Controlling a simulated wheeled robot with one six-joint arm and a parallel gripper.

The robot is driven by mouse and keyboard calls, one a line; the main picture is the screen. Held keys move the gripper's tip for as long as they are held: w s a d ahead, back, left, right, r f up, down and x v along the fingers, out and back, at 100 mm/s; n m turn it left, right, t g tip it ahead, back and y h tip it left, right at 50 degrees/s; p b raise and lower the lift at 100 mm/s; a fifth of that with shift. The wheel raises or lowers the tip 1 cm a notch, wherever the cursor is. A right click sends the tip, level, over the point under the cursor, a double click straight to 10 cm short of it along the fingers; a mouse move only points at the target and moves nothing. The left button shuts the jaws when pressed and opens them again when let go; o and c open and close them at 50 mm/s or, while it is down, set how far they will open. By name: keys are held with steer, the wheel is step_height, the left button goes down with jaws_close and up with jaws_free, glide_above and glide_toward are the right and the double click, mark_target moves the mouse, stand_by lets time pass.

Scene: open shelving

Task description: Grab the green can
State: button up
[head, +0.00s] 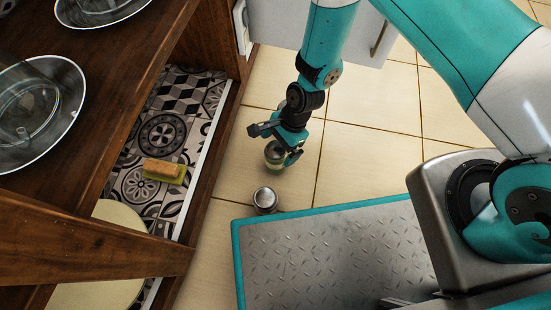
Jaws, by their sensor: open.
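A green can (273,156), small and round, shows just below my gripper (275,144) in the head view. My gripper is teal and dark grey and comes down over the tiled floor with its jaws apart. One finger reaches to the left above the can and the other shows at the can's right side. The gripper hides part of the can. I cannot tell whether the fingers touch it, or whether it stands on the floor.
A second small can (265,199) with a silvery top stands on the floor near my base. Wooden shelving (100,235) at left holds glass dishes above and a yellow-green sponge (165,170) on a patterned lower shelf. A white cabinet (345,45) stands at the back.

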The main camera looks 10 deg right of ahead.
steer(key=b+x, duration=0.1)
steer(key=x, duration=0.2)
steer(key=shift+f+b, duration=0.25)
steer(key=shift+b, duration=0.15)
steer(key=shift+r, duration=0.15)
steer(key=c, duration=1.2)
steer(key=shift+r, duration=0.1)
